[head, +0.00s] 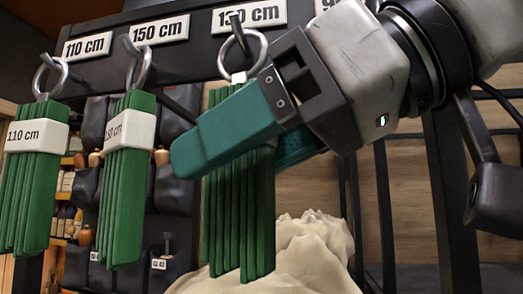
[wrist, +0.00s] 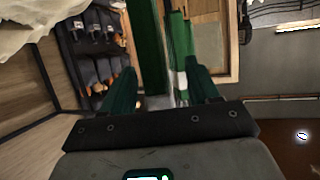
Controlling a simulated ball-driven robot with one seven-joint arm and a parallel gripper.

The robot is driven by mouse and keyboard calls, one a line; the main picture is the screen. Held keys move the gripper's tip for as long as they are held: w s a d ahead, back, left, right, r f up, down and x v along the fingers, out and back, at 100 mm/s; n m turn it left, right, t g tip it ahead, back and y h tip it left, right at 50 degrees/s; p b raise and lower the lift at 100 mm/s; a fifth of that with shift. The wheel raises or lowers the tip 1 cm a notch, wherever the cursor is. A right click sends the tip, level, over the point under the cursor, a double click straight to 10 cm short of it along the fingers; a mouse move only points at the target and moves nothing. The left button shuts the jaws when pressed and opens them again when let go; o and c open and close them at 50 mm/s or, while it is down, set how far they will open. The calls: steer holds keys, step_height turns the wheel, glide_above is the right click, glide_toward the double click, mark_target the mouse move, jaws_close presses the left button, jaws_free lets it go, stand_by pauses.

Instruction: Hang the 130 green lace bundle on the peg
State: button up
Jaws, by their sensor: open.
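The green lace bundle (head: 240,215) hangs upright below the 130 cm label (head: 250,15). Its metal ring (head: 262,50) is around the dark peg (head: 238,32), as far as the head view shows. My gripper (head: 222,145) is open, with one teal finger in front of the bundle and the other partly behind it. The near finger hides most of the bundle's white band. In the wrist view, green strands (wrist: 181,40) and a bit of white show between the open fingers of my gripper (wrist: 160,78); contact cannot be told.
Left of it hang a bundle marked 110 cm (head: 33,185) and another green bundle (head: 124,190) under the 150 cm label (head: 158,30). A pale lumpy mass (head: 305,255) lies behind and below. Dark pouches (head: 175,185) hang behind. Dark frame posts stand at right.

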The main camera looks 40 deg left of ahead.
steer(key=shift+d, duration=0.15)
steer(key=b+v, duration=0.2)
steer(key=v, duration=0.8)
steer(key=shift+d+r, duration=0.15)
steer(key=shift+d, duration=0.05)
steer(key=shift+w, duration=0.15)
